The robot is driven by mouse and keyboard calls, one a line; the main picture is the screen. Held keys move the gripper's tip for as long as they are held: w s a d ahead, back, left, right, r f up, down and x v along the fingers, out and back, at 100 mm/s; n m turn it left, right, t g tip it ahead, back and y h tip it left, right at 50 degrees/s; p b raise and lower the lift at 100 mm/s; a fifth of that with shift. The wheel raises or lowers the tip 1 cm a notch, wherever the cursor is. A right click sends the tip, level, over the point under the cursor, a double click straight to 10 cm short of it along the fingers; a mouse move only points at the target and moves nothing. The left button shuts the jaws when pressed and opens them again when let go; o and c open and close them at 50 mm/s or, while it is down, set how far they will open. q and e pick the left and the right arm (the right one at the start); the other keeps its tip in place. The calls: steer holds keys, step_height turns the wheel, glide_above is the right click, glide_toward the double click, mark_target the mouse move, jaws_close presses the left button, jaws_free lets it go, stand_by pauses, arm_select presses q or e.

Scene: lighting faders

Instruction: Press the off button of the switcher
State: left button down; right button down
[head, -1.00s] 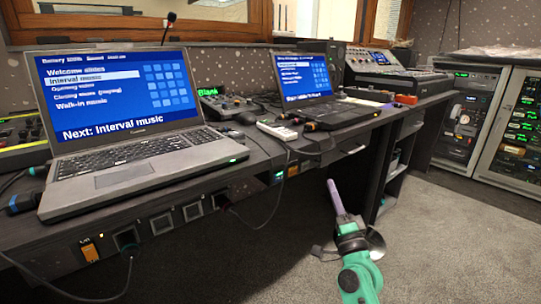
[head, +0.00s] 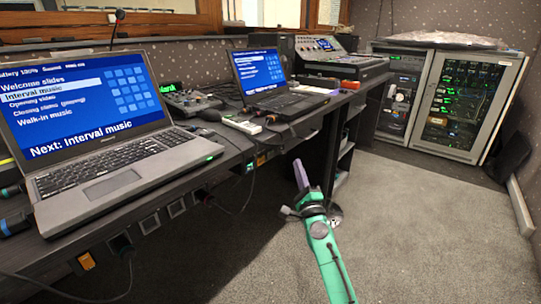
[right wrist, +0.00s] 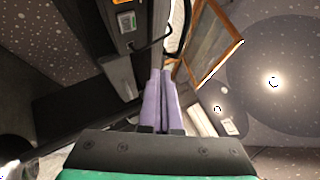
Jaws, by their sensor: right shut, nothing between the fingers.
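A dark control box with small buttons (head: 191,102) stands on the desk between the two laptops, beside a green "Blank" label. It may be the switcher, but I cannot tell, and no off button can be made out. My right gripper (head: 300,174), with purple fingers on a green arm, is raised in front of the desk over the carpet, apart from the box. The right wrist view shows its two fingers (right wrist: 161,103) pressed together with nothing between them. My left gripper is not in view.
An open laptop (head: 100,150) fills the near left of the desk, and a second laptop (head: 262,75) stands farther back. A small white box (head: 242,124) and cables lie between. Rack cabinets (head: 455,100) stand at the back right. The carpet (head: 430,230) at right is clear.

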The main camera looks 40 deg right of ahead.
glide_toward(273, 150)
steer(key=w+d+r, duration=0.2)
steer(key=w+d, duration=0.1)
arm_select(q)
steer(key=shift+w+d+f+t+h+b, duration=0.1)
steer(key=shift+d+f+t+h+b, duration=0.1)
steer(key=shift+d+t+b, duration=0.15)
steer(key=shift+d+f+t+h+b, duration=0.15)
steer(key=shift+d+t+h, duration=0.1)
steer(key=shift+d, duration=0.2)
arm_select(e)
steer(key=shift+w+a+r, duration=0.2)
steer(key=shift+w+r, duration=0.1)
stand_by(0.7)
steer(key=shift+w, duration=0.1)
steer(key=shift+w+a, duration=0.1)
steer(key=shift+w, duration=0.2)
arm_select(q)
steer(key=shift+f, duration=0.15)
arm_select(e)
steer(key=shift+w+a, duration=0.1)
steer(key=shift+w, duration=0.2)
stand_by(0.4)
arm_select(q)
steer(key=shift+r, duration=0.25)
arm_select(e)
steer(key=shift+s+d, duration=0.2)
steer(key=shift+s, duration=0.5)
